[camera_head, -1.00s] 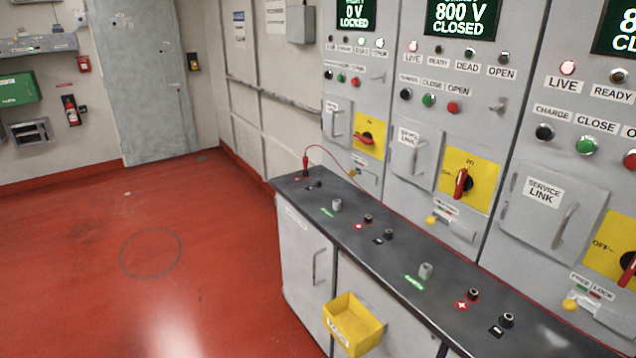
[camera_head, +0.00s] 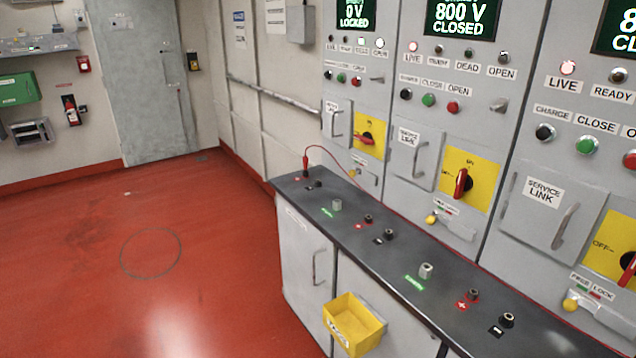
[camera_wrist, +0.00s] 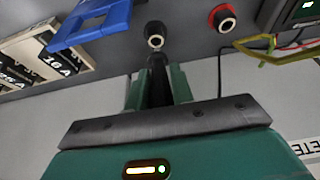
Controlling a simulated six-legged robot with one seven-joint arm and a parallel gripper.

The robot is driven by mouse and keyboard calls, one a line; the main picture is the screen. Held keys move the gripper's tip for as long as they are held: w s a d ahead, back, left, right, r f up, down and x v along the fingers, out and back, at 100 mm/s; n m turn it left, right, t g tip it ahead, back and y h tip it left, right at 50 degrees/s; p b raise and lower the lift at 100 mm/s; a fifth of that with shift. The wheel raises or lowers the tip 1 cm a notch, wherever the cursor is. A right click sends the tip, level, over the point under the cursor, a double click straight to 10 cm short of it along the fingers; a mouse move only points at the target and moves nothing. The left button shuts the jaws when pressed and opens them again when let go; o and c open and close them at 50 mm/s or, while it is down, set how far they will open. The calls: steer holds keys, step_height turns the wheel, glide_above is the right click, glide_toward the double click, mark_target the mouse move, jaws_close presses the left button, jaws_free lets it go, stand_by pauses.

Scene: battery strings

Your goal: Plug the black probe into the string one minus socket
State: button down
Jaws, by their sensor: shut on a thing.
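My gripper (camera_wrist: 158,92) shows in the wrist view, green with a dark bar across it. It is shut on a dark, narrow piece, the black probe (camera_wrist: 156,68), whose far part points up the picture. A round black fitting with a pale centre (camera_wrist: 155,41) lies directly beyond it; I cannot tell whether they touch. In the head view my gripper is out of sight. The string one minus socket (camera_head: 317,184) is the small black fitting at the far left end of the dark counter. The red probe (camera_head: 306,166) stands upright beside it, with a red lead.
In the head view, a yellow bin (camera_head: 354,325) juts from the counter (camera_head: 385,262). The red floor is clear.

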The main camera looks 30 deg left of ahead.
steer(key=shift+r, duration=2.5)
